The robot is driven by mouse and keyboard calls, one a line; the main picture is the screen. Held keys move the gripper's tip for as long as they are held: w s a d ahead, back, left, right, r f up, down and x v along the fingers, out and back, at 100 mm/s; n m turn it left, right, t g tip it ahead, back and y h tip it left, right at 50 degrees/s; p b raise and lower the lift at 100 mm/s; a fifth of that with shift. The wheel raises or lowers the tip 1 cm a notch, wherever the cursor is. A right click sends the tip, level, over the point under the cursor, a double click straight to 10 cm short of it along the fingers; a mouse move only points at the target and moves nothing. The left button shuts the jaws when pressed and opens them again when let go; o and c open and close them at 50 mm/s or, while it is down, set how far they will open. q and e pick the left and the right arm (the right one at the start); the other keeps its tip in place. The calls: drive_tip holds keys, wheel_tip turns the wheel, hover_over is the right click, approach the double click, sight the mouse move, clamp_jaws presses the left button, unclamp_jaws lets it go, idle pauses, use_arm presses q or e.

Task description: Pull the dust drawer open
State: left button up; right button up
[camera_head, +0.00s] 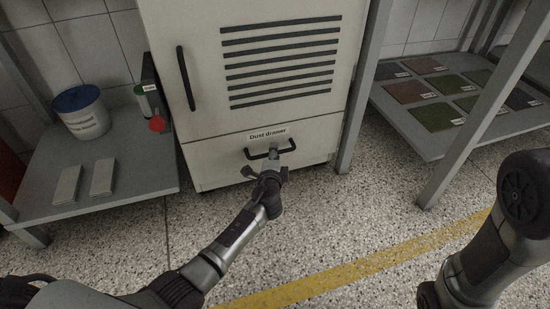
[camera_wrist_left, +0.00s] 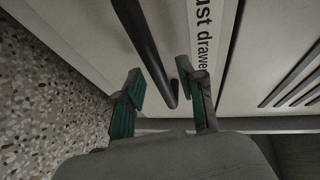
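The dust drawer (camera_head: 218,158) is the pale lower front of the cabinet, labelled "Dust drawer", and looks flush with the cabinet. Its black bar handle (camera_head: 291,146) is partly hidden by my left gripper (camera_head: 261,162). In the left wrist view the handle (camera_wrist_left: 146,45) runs between the two separated fingers of my left gripper (camera_wrist_left: 162,88), with gaps on both sides. The gripper is open and not closed on the bar. How deep the bar sits between the fingers is hard to tell. My right arm shows at the right edge; its gripper is out of view.
The cabinet door above has a vertical handle (camera_head: 186,78) and dark vent slots. A low shelf (camera_head: 130,180) at left holds a white bucket (camera_head: 83,118) and two pale blocks. A shelf (camera_head: 395,108) at right holds several sample tiles. Speckled floor before the drawer is clear.

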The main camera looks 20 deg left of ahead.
use_arm(q)
drive_tip(key=shift+w+a, duration=0.1)
drive_tip(key=shift+w, duration=0.25)
clamp_jaws()
